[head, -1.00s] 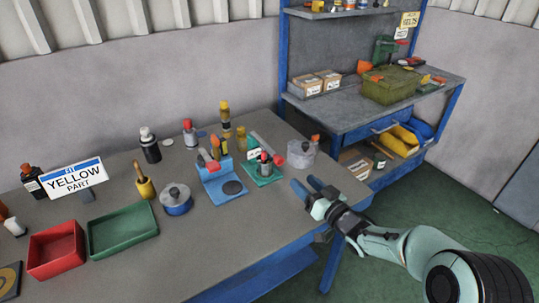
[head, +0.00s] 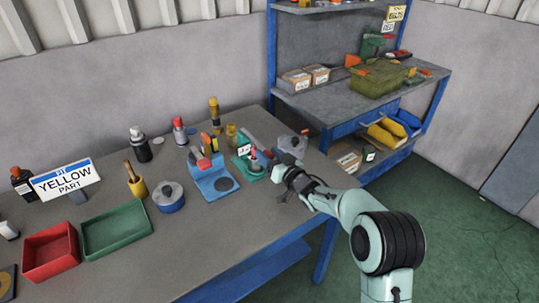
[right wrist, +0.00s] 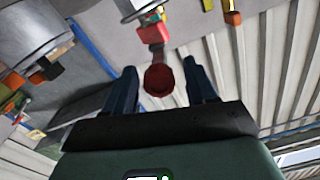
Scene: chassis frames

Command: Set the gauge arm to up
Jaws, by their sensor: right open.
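A green fixture (head: 243,170) stands near the table's right end, with a grey bar (head: 257,137) slanting up to the left and a small white tag (head: 243,150). A red-topped knob (head: 253,154) stands on it. I cannot read the tag to tell whether this is the gauge. My right gripper (head: 273,170) is at the fixture's right side, its fingers partly hidden in the head view. In the right wrist view its fingers (right wrist: 163,85) are apart, with a dark red round knob (right wrist: 159,80) showing between them; contact is unclear. My left gripper is out of view.
A blue stand with a red block (head: 214,183) is just left of the fixture. A grey lidded pot (head: 292,146) stands close behind my right gripper. Bottles (head: 179,130), a blue pot (head: 169,198) and red and green trays (head: 117,231) lie farther left.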

